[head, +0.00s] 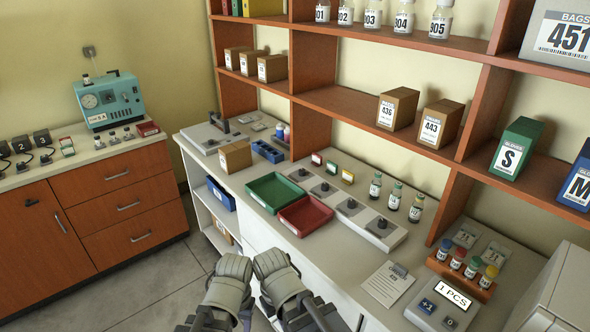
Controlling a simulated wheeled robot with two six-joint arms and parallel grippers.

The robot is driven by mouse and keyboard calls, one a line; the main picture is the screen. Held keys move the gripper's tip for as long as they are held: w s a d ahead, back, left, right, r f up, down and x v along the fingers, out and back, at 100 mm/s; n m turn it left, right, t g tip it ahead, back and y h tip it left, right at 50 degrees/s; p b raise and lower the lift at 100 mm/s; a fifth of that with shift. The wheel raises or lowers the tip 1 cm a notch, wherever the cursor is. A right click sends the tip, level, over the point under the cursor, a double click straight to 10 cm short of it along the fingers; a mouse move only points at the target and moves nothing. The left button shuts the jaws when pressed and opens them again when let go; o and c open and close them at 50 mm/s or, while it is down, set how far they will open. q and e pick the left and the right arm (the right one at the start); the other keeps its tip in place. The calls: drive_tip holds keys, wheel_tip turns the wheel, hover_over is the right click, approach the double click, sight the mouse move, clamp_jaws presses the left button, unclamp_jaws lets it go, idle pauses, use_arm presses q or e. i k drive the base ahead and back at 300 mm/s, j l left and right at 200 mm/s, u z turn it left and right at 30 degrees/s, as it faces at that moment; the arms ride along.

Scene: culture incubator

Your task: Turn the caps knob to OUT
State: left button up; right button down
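A white knob panel (400,236) lies along the bench, with black knobs in a row: the first (297,174), the second (323,188), the third (350,205) and the nearest (380,226). Their labels and pointer positions are too small to read, so I cannot tell which one is the caps knob or how it is set. My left arm (231,280) and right arm (276,275) are at the bottom, in front of the bench edge and apart from the panel. I cannot make out any gripper fingers on either arm.
A green tray (252,190) and red tray (288,222) lie left of the panel. Small colored boxes (331,167) and several vials (395,195) stand behind it. A clipboard (387,284), a tube rack (450,271) and a counter device (420,309) are at the right.

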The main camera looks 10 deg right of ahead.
sight(326, 187)
drive_tip(key=i+j, duration=0.95)
drive_tip(key=j, duration=0.2)
drive_tip(key=z, duration=1.2)
